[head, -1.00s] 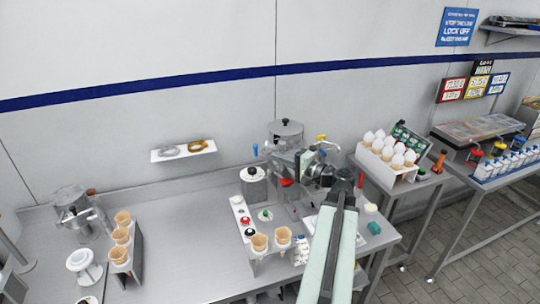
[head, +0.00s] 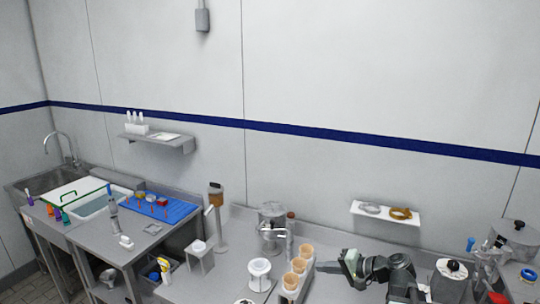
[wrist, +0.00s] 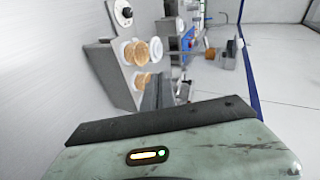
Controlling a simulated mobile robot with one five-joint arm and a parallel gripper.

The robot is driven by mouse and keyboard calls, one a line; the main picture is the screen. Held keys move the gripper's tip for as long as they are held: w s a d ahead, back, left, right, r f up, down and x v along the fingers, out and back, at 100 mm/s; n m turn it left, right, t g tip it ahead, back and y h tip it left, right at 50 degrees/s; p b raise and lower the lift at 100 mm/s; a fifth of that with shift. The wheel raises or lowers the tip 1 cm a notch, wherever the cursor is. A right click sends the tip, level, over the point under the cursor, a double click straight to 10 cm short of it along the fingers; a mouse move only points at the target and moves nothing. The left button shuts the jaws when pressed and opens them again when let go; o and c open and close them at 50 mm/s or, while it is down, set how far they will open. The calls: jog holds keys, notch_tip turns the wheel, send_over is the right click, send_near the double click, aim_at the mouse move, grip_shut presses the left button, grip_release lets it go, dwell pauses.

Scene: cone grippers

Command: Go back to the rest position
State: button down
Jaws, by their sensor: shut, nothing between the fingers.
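My gripper (head: 341,264) shows in the head view at the lower right, low over the counter. Its fingers point left toward a steel rack (head: 297,286) that holds several tan cones (head: 298,264). The fingers are shut and hold nothing. They look apart from the cones, though the exact gap cannot be told. In the wrist view my green-grey gripper housing fills the bottom, and the cones (wrist: 142,52) stand in the rack beyond it.
A white spool-like holder (head: 260,272) and a steel machine (head: 271,232) stand left of the rack. A sink counter (head: 75,185) lies far left.

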jog(key=s+a+f+n+g+h, duration=0.2)
jog(key=s+a+f+n+g, duration=0.2)
jog(key=a+f, duration=0.45)
jog(key=s+a+f+n+g+h, duration=0.2)
jog(key=s+a+f+g+h, duration=0.1)
jog(key=s+f+h, duration=0.1)
jog(key=s+d+f+h, duration=0.1)
jog(key=s+d+h, duration=0.2)
jog(key=d, duration=0.6)
jog(key=shift+s+f+g+h, duration=0.15)
jog(key=shift+f+g+h, duration=0.1)
jog(key=shift+g+h, duration=0.2)
